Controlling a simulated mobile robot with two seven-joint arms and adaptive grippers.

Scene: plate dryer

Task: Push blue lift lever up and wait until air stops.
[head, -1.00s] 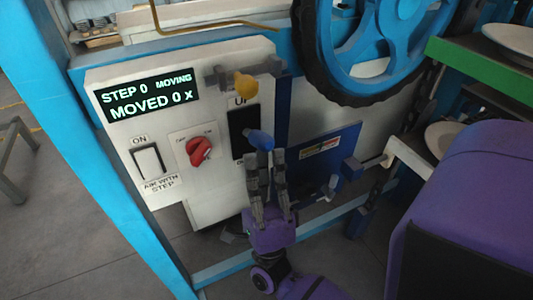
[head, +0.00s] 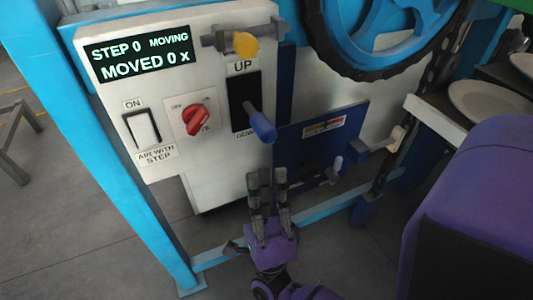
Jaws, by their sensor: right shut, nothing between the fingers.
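The blue lift lever (head: 262,125) sticks out of a black slot (head: 240,92) on the white control panel (head: 200,85). The slot is marked UP above and DOWN below. The lever's handle slants down to the right, its tip near the slot's lower end. My right gripper (head: 267,174) is shut and empty, fingers pointing up, just below the lever. A small gap shows between fingertips and lever in the picture. The display (head: 142,53) reads STEP 0 MOVING, MOVED 0 x. My left gripper is not in view.
A red knob (head: 195,118) and a white ON switch (head: 143,129), labelled AIR WITH STEP, sit left of the lever. A yellow-knobbed latch (head: 245,44) is above. A blue plate (head: 320,145) and a large blue wheel (head: 385,30) stand to the right. Floor is open below.

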